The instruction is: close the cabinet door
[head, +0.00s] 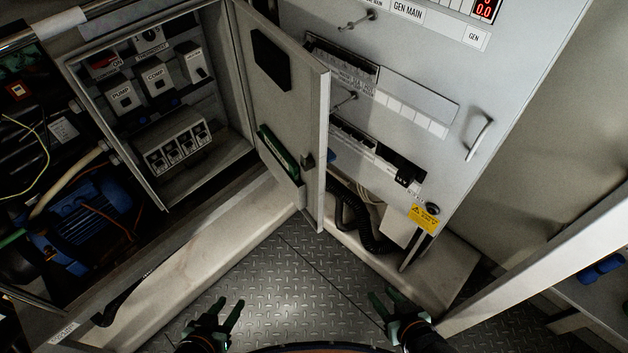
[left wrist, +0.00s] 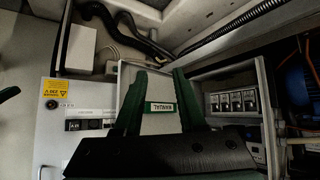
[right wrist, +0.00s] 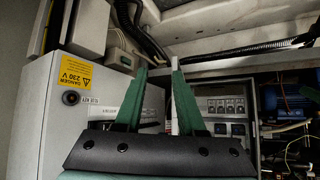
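The cabinet door (head: 290,85) stands wide open in the head view, swung out to the right of the cabinet (head: 190,165) with its inner face showing. A dark pad and a green manual holder are on that face, with a small dark latch at its free edge. The door's inner face also shows in the left wrist view (left wrist: 158,122), partly behind the fingers. My left gripper (head: 229,306) is open and empty, low over the floor. My right gripper (head: 386,298) is also open and empty, to its right. Both are apart from the door.
The grey GEN panel (head: 470,100) with a handle stands right of the door. Black corrugated hose (head: 350,220) hangs below it. A blue motor (head: 90,225) is at the left. A pale base ledge (head: 210,260) runs under the cabinet. The chequer-plate floor (head: 275,285) between is clear.

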